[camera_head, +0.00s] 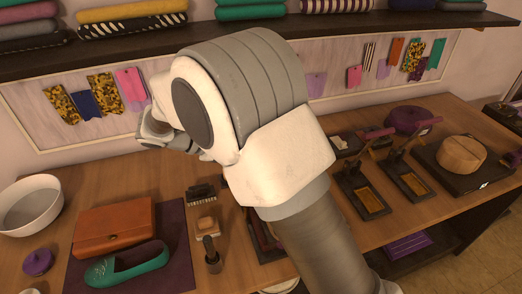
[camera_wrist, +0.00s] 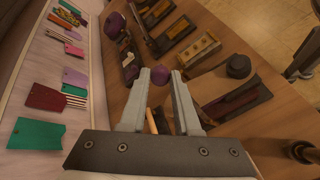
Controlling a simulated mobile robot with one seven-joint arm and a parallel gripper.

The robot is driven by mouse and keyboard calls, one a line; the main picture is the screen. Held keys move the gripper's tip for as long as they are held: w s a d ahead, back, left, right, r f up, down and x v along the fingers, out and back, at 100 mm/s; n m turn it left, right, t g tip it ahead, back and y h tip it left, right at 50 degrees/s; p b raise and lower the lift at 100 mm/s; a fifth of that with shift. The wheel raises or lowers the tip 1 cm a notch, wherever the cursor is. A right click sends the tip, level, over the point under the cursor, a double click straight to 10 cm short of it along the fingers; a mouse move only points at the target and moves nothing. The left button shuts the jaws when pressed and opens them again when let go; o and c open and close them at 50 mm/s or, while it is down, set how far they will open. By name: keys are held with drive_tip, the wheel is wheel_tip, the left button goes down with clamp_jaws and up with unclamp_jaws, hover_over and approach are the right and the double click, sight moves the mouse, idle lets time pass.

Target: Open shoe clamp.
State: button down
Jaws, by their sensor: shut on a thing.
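My gripper (camera_wrist: 163,88) shows in the wrist view, its two grey fingers closed around a purple-knobbed handle. The round purple knob (camera_wrist: 159,74) sits between the fingertips, and a wooden-coloured stem shows lower between the fingers. Which clamp this handle belongs to is hard to tell, as the fingers cover much of it. Two clamps with dark bases, golden pads and purple-red handles stand on the right: a nearer one (camera_head: 369,199) and a farther one (camera_head: 413,184). Their handles are raised at a slant.
A teal shoe (camera_head: 128,265) and an orange-brown box (camera_head: 115,226) lie on a dark mat at left, near a white bowl (camera_head: 31,206). A tan round block (camera_head: 461,151) stands at right. A pinboard with fabric tags (camera_wrist: 35,133) borders the table.

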drive_tip(key=shift+s+a, duration=0.3)
drive_tip(key=shift+a, duration=0.35)
drive_tip(key=shift+f, duration=0.2)
drive_tip(key=c, duration=0.6)
unclamp_jaws()
drive_tip(key=shift+c, duration=0.2)
drive_tip(key=shift+r, duration=0.1)
drive_tip(key=shift+r, duration=0.1)
drive_tip(key=v, duration=1.7)
drive_tip(key=shift+s, duration=0.2)
